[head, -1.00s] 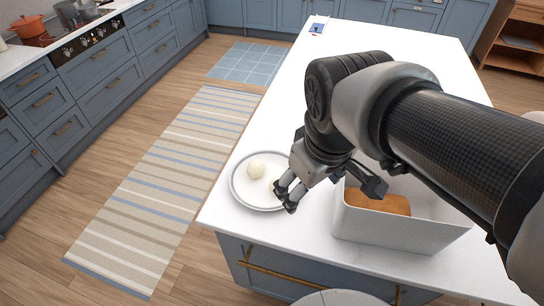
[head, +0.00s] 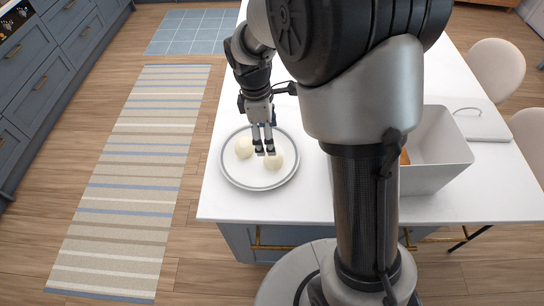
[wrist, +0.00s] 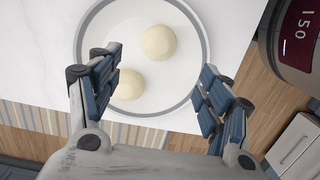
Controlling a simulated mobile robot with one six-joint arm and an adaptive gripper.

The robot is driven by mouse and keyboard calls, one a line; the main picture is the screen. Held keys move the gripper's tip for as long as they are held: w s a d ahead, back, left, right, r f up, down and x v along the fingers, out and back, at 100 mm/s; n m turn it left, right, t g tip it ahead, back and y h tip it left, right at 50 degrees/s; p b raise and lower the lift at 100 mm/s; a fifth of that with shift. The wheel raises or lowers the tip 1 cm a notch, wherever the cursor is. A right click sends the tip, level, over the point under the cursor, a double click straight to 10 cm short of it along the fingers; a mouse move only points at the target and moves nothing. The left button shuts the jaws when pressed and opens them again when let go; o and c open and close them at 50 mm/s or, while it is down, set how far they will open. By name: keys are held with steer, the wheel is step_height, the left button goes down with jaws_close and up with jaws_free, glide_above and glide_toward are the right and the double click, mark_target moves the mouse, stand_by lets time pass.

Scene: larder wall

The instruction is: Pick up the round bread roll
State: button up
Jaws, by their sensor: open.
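Two pale, smooth round rolls lie close together on a round white plate with a grey rim (head: 260,188). In the head view the left roll (head: 244,147) is near the plate's left side, and the right roll (head: 274,160) is nearer its middle. The wrist view shows both rolls, one (wrist: 159,42) higher and one (wrist: 126,86) lower, partly beside my left finger. I cannot tell which one the task names. My gripper (head: 264,148) is open and empty over the plate, its fingertips between or just above the rolls. Contact is not clear.
A white bin (head: 440,165) stands right of the plate, with a brown loaf (head: 404,158) mostly hidden by my arm. A flat white lid or board (head: 475,120) lies beyond it. The counter (head: 215,190) edge is close left of the plate, with floor beyond.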

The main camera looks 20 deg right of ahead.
mark_target(273, 157)
steer(key=f+b, duration=0.1)
steer(key=f, duration=0.2)
steer(key=d+f+b, duration=0.1)
steer(key=f, duration=0.3)
steer(key=f+b, duration=0.2)
steer(key=f, duration=0.2)
steer(key=shift+s+d+f, duration=0.15)
steer(key=shift+d+f, duration=0.05)
steer(key=shift+d, duration=0.1)
steer(key=shift+r, duration=0.1)
steer(key=shift+c, duration=0.4)
steer(key=c, duration=1.1)
steer(key=shift+o, duration=0.2)
